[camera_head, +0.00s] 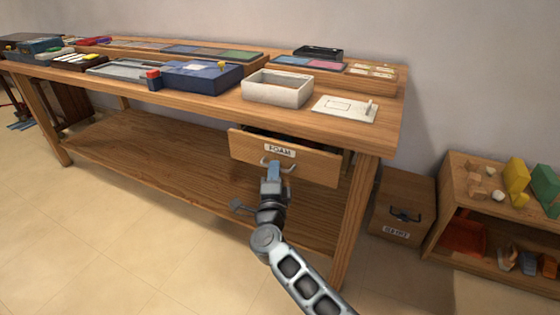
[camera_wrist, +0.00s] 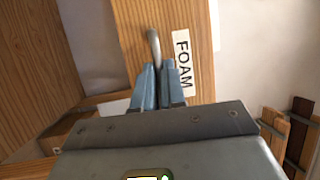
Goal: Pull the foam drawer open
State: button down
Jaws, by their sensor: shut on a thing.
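The foam drawer (camera_head: 310,164) is a wooden drawer under the right end of the workbench, with a white label reading FOAM (camera_head: 280,150). It stands partly out from the bench, with a dark gap above its front. Its curved metal handle (camera_head: 289,165) is on the front below the label. My gripper (camera_head: 273,172) is at the handle, its blue fingers shut on it. In the wrist view the fingers (camera_wrist: 158,85) close around the grey handle (camera_wrist: 153,48) beside the FOAM label (camera_wrist: 183,62). Part of the handle is hidden by the fingers.
The bench top (camera_head: 225,103) carries a white box (camera_head: 277,92), a blue box (camera_head: 202,80) and a white plate (camera_head: 345,109). A wooden bin (camera_head: 402,197) and a low shelf with blocks (camera_head: 483,240) stand at right. The floor (camera_head: 125,235) in front is clear.

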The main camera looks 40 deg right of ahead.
jog(key=s+a+p, duration=0.2)
jog(key=s+a, duration=0.1)
jog(key=a, duration=0.5)
jog(key=s+a+p, duration=0.2)
jog(key=s+a, duration=0.1)
jog(key=a, duration=0.6)
jog(key=shift+s+a, duration=0.2)
jog(key=c, duration=1.2)
grip_release()
jog(key=v, duration=0.7)
jog(key=shift+s+a, duration=0.25)
jog(key=shift+a, duration=0.1)
jog(key=shift+f, duration=0.1)
